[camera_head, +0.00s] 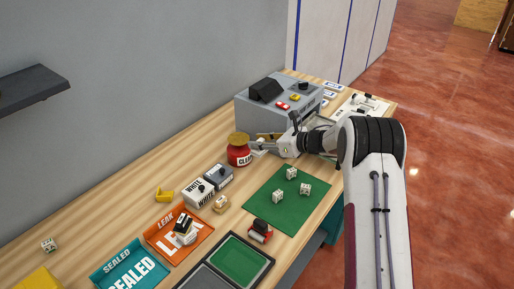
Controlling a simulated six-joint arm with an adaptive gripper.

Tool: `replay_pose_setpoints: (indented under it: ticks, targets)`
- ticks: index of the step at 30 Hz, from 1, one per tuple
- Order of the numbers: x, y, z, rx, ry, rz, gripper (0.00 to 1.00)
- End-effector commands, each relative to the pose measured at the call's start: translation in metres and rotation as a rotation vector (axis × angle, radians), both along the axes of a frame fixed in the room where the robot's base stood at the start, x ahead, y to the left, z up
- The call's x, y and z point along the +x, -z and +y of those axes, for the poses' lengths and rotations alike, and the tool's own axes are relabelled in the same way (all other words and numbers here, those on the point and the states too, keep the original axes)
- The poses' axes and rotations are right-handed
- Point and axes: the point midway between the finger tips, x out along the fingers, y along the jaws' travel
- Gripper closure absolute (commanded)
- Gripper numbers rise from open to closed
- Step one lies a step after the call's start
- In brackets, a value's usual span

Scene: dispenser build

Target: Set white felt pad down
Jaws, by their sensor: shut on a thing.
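My gripper (264,147) reaches in from the right, low over the back of the wooden table, just right of the red jar. It is shut on a small pale piece, the white felt pad (258,153), which is mostly hidden by the fingers and very small here. The red jar (239,157) has a tan top and white lettering starting "CLE". I cannot tell whether the pad touches the table or the jar.
A grey machine (258,110) stands behind the gripper. WHITE (198,195) and grey (219,178) boxes stand left of a green mat (270,217) with several dice-like cubes. An orange LEAK tray (163,236), teal SEALED tray (112,259) and dark-framed tray (252,237) lie nearer.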

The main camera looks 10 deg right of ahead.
Motion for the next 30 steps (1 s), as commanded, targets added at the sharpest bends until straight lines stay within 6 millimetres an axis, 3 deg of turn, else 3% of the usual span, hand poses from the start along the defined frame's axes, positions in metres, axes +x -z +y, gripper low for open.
replay_pose_setpoints:
  ticks: [8,18,24,30]
  targets:
    - [-0.003,-0.015,0.021,0.000,-0.025,-0.002,0.91]
    - [-0.034,-0.026,0.064,0.002,-0.022,0.000,0.91]
    - [-0.056,-0.022,0.079,0.001,-0.002,0.002,0.91]
    - [-0.073,-0.013,0.082,0.001,0.024,0.002,0.91]
